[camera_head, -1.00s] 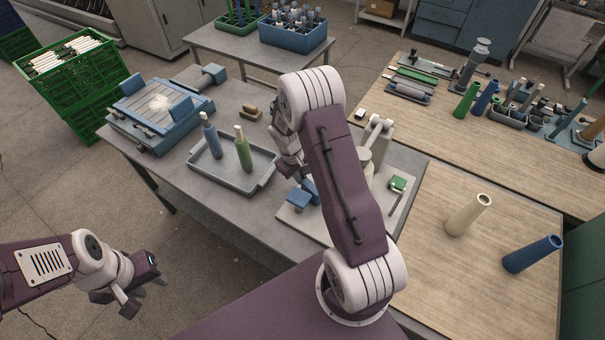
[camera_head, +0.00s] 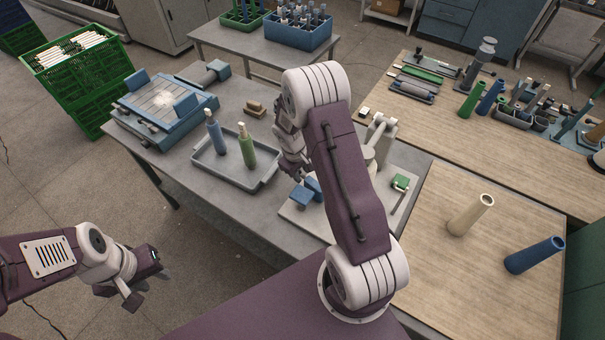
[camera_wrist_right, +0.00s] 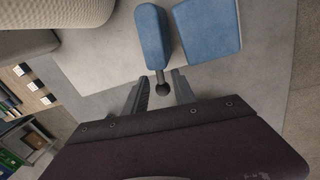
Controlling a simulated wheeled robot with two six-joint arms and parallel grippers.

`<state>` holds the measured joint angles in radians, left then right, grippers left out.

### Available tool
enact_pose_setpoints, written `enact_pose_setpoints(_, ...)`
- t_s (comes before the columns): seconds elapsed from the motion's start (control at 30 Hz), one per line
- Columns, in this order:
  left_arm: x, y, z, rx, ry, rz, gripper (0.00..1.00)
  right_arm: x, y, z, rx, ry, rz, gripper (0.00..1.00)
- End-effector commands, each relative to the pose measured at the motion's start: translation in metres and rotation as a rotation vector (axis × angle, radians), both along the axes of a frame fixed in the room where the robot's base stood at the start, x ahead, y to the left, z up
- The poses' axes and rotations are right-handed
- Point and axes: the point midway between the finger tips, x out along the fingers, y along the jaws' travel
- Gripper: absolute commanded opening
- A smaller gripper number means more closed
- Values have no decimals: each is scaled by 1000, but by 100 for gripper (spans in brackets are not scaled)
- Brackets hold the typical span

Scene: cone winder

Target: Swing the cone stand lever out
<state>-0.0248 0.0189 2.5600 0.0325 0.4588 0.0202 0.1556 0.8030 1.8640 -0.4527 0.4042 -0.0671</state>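The cone stand (camera_head: 378,150), a pale post with a cylindrical body, stands on a light grey plate (camera_head: 312,228), partly hidden behind my right arm. Blue blocks (camera_head: 303,197) sit at the plate's left; they show large in the right wrist view (camera_wrist_right: 207,28). A dark ball knob on a short rod (camera_wrist_right: 160,88), apparently the lever's end, lies by the blue blocks. My right gripper (camera_wrist_right: 160,92) is open, with its two fingers on either side of the knob; contact cannot be told. My left gripper (camera_head: 148,284) is open and empty over the floor.
A grey tray (camera_head: 213,172) holds a blue and a green cone left of my right gripper. A blue fixture (camera_head: 165,105) stands at the table's far left.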

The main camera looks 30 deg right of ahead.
Motion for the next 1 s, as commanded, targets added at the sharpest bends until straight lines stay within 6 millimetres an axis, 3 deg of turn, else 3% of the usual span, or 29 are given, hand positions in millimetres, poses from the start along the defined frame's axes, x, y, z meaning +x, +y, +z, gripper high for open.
enact_pose_setpoints(0.27, 0, 0, 0, 0, 0, 0, 36, -4, 0, -1, 1, 10, -4, 31)
enact_pose_setpoints(0.7, 0, 0, 0, 0, 0, 0, 36, -7, 16, 79, -1, 5, -1, 31)
enact_pose_setpoints(1.0, 0, 0, 0, 0, 0, 0, 36, -8, 18, 87, 0, 8, -2, 31)
